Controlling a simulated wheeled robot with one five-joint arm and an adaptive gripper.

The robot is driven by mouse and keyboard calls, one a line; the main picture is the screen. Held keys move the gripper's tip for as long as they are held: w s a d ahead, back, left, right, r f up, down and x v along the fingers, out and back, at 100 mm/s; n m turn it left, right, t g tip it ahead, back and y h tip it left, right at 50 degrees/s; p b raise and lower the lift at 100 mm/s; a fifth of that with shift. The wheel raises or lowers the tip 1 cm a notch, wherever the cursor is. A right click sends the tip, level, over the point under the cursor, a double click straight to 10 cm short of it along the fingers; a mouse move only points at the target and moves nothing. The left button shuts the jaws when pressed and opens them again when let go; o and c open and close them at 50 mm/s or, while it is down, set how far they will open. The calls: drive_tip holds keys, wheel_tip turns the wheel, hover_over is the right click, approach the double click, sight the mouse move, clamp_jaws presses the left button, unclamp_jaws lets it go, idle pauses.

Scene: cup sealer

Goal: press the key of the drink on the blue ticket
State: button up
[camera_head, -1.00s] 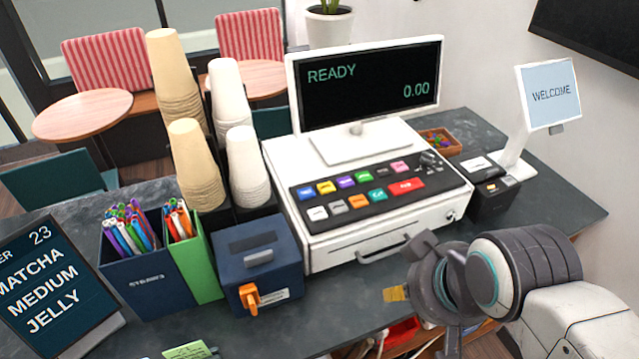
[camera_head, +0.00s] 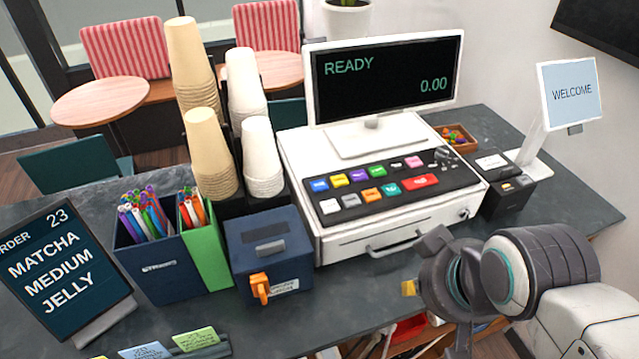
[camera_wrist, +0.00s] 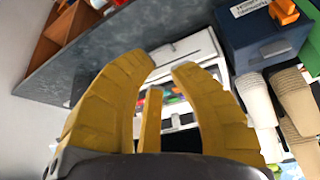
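A blue ticket (camera_head: 147,351) shows at the bottom edge of the head view, partly cut off, its writing too small to read. A green ticket (camera_head: 195,340) stands to its right, and a sliver of a yellow one (camera_head: 98,357) to its left. The register's black key panel (camera_head: 440,187) holds two rows of coloured keys, including a blue key (camera_head: 319,185), an orange key (camera_head: 372,195) and a wide red key (camera_head: 426,181). Key labels are unreadable. My gripper (camera_wrist: 168,66) has its yellow fingers apart and empty, in front of the register's drawer, clear of the keys.
The register screen (camera_head: 386,79) reads READY 0.00. An order board (camera_head: 66,262) reads 23, MATCHA, MEDIUM, JELLY. A card reader (camera_head: 507,190) stands right.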

clamp_jaws()
drive_tip(key=shift+c, duration=1.2)
unclamp_jaws()
